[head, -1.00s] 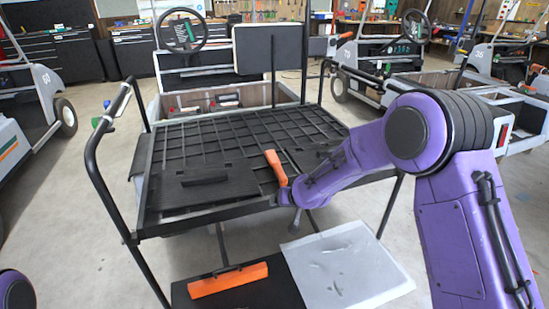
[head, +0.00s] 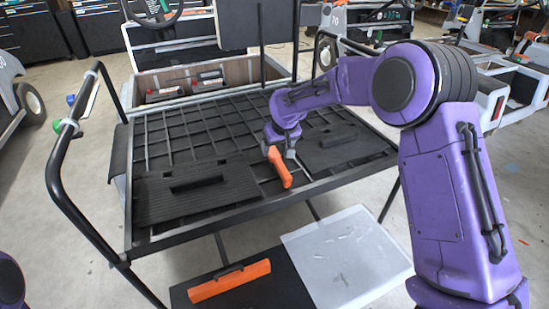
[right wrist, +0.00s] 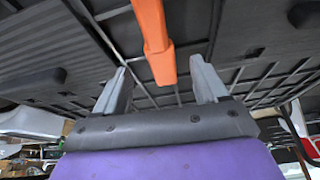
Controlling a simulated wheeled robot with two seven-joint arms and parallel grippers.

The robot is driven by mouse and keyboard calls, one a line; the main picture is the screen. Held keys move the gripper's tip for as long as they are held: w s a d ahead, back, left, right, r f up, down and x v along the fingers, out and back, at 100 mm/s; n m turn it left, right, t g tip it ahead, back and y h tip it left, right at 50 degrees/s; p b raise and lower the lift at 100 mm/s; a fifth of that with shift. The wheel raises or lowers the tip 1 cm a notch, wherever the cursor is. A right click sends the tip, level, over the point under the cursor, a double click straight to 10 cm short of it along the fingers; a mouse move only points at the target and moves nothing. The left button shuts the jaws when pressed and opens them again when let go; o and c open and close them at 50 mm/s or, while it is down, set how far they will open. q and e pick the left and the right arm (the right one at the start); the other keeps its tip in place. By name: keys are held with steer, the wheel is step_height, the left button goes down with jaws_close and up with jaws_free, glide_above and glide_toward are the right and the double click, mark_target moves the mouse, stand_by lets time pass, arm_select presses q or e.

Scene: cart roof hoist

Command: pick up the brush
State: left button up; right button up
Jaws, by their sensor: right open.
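An orange tool (head: 280,168), which I take to be the brush, lies on the black slatted top of the cart near its front edge; I see no bristles. In the right wrist view the orange tool (right wrist: 154,38) comes in from the top, its lower end between the finger tips. My right gripper (head: 279,151) is open at the tool's far end, a finger on either side. In the right wrist view the open fingers (right wrist: 157,72) show gaps on both sides, and I cannot tell whether either touches. My left gripper is out of view.
Dark ribbed panels with handles, a left one (head: 190,195) and a right one (head: 333,146), flank the tool on the cart top (head: 190,130). A tubular rail (head: 57,165) rises at left. A lower shelf holds an orange bar (head: 228,281) and a pale sheet (head: 345,260).

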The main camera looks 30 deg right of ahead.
mark_target(276, 156)
steer(key=x, duration=0.6)
steer(key=shift+s+f, duration=0.1)
steer(key=shift+f, duration=0.1)
steer(key=shift+a, duration=0.1)
steer(key=c, duration=1.1)
steer(key=shift+r, duration=0.1)
step_height(276, 156, up, 3)
steer(key=shift+f, duration=0.1)
steer(key=s+r, duration=0.1)
steer(key=r, duration=0.1)
steer(key=s+r, duration=0.2)
steer(key=s+a+r, duration=0.1)
steer(key=s+r, duration=0.1)
steer(key=shift+r, duration=0.35)
steer(key=s+r, duration=0.1)
steer(key=s, duration=0.2)
steer(key=s+a+r, duration=0.1)
steer(key=s, duration=0.2)
steer(key=s+r, duration=0.1)
steer(key=s, duration=0.1)
steer(key=shift+s+a+r+p, duration=0.25)
steer(key=shift+s+a+p, duration=0.05)
steer(key=shift+s+a, duration=0.1)
